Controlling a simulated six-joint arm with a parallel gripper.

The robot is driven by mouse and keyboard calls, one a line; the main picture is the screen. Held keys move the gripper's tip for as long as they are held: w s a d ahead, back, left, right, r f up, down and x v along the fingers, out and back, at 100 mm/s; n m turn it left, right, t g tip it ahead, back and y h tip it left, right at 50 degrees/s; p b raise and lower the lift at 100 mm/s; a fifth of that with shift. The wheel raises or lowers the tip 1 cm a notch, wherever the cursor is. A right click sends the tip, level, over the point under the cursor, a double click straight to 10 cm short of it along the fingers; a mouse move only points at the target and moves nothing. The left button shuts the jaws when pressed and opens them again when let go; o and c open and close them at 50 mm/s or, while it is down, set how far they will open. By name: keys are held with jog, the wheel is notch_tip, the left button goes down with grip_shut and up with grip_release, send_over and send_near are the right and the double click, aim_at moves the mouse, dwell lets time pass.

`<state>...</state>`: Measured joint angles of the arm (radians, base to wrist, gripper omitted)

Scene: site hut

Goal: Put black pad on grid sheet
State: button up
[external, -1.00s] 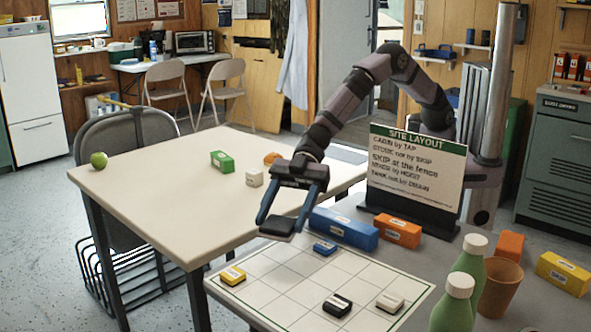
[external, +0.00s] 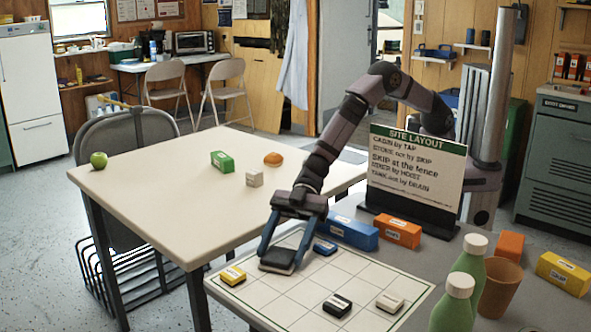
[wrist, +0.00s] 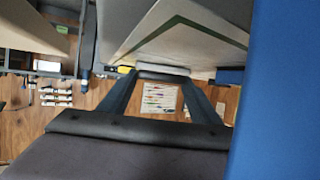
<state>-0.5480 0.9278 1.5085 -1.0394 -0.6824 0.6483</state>
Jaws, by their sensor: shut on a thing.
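The black pad (external: 277,264) is a flat dark block with a pale lower edge. My gripper (external: 278,256) is shut on it, with one finger at each side. It is over the upper left part of the white grid sheet (external: 290,308). I cannot tell whether the pad touches the sheet or hangs just above it. In the wrist view my gripper (wrist: 162,80) shows with a pale edge of the pad (wrist: 163,70) between its fingertips.
A long blue box (external: 345,231) and an orange box (external: 397,231) lie behind the sheet, before the "SITE LAYOUT" sign (external: 416,175). Green bottles (external: 455,305) and a brown cup (external: 499,288) stand at right. Several cells at the sheet's middle are clear.

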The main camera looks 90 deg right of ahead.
jog(key=shift+f, duration=0.1)
jog(key=o, duration=1.1)
jog(key=shift+d+r, duration=0.1)
jog(key=shift+r, duration=0.1)
jog(key=v, duration=1.2)
jog(key=shift+s+f, duration=0.1)
